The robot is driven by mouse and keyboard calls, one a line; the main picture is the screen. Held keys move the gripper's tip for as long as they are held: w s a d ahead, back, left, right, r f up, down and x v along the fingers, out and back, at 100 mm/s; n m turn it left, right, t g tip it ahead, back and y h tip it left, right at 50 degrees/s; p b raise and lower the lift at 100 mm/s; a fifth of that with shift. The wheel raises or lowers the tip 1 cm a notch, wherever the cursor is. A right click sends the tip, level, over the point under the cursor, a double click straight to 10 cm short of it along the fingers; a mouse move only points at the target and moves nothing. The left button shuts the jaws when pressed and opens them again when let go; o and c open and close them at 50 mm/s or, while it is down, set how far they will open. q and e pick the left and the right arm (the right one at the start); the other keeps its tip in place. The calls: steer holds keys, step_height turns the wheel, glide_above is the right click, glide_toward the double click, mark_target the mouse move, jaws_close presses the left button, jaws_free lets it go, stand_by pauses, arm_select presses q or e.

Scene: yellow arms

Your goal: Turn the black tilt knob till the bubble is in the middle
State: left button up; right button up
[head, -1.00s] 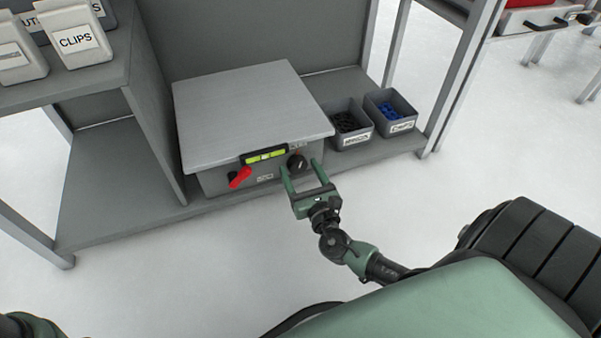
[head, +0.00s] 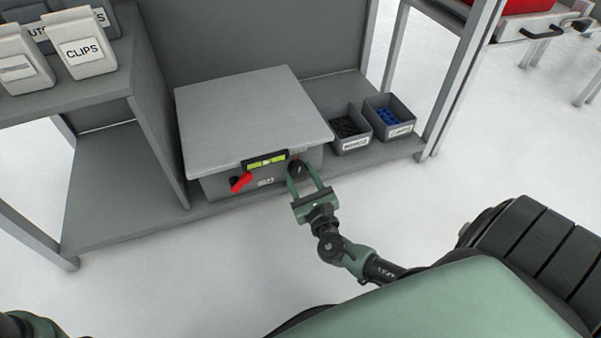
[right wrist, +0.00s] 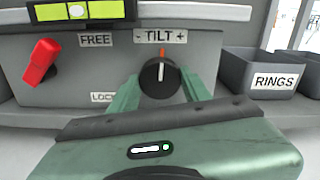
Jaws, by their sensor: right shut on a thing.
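The black tilt knob (head: 297,168) is on the front of a grey box with a flat plate top (head: 250,115). In the right wrist view the knob (right wrist: 158,78) has its light pointer line upward, under the "TILT" label. My right gripper (head: 303,175) is shut on the knob, one finger on each side; it also shows in the right wrist view (right wrist: 160,90). The yellow-green level vial (right wrist: 80,11) is left above the knob. Its pale bubble (right wrist: 77,11) sits between the dark lines, close to the middle, perhaps slightly left. My left gripper is out of view.
A red lever (right wrist: 40,62) is on the box's left front, near "FREE" and "LOCK" labels. A bin marked "RINGS" (right wrist: 275,80) stands right of the box, and a bin with blue pieces (head: 388,118) is beyond. A shelf divider (head: 160,125) is at left.

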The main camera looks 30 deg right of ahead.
steer(key=o, duration=1.4)
steer(key=shift+c, duration=0.2)
steer(key=shift+s, duration=0.1)
steer(key=p+v, duration=0.3)
steer(key=v, duration=0.4)
steer(key=shift+s, duration=0.35)
steer(key=shift+a, duration=0.1)
